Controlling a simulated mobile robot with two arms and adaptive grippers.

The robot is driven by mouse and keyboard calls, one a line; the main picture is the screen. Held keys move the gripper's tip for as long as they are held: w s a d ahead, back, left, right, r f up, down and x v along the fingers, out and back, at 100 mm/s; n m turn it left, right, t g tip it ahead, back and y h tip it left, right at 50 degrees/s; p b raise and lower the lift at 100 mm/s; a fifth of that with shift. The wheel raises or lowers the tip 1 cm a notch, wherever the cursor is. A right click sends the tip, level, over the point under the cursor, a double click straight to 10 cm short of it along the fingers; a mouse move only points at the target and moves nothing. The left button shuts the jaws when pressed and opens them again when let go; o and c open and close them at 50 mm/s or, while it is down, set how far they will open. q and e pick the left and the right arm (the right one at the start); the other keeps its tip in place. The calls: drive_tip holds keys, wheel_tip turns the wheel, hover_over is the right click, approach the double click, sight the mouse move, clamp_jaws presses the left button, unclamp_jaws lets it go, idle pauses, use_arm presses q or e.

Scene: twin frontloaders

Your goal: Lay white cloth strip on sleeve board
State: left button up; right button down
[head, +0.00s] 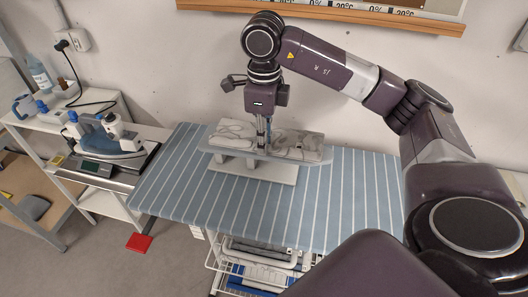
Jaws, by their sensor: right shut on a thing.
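The sleeve board (262,156) stands on its white base (252,171) on the striped ironing board. A pale, grey-white cloth strip (296,146) shows over its top on both sides of my right gripper, with wavy folds. Its exact edges are hard to tell from the sleeve board's top. My right gripper (264,142) points straight down over the middle of the sleeve board and is shut on the cloth strip. The fingertips are small and partly lost against the cloth. My left gripper is not in view.
The blue striped ironing board (345,205) has free room around the sleeve board. A steam iron (110,140) stands on a side shelf at the left, near bottles (39,76). A wire rack (262,262) is below. A wall and a wooden ledge (365,16) are behind.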

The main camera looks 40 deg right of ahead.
wheel_tip(320, 180, down, 4)
drive_tip(key=shift+r+p, duration=0.2)
drive_tip(key=shift+p, duration=0.2)
drive_tip(key=shift+f, duration=0.3)
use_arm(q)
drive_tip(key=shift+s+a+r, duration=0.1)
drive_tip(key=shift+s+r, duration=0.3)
use_arm(e)
drive_tip(key=shift+f, duration=0.15)
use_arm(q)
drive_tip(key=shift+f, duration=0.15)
use_arm(e)
drive_tip(key=c, duration=1.9)
unclamp_jaws()
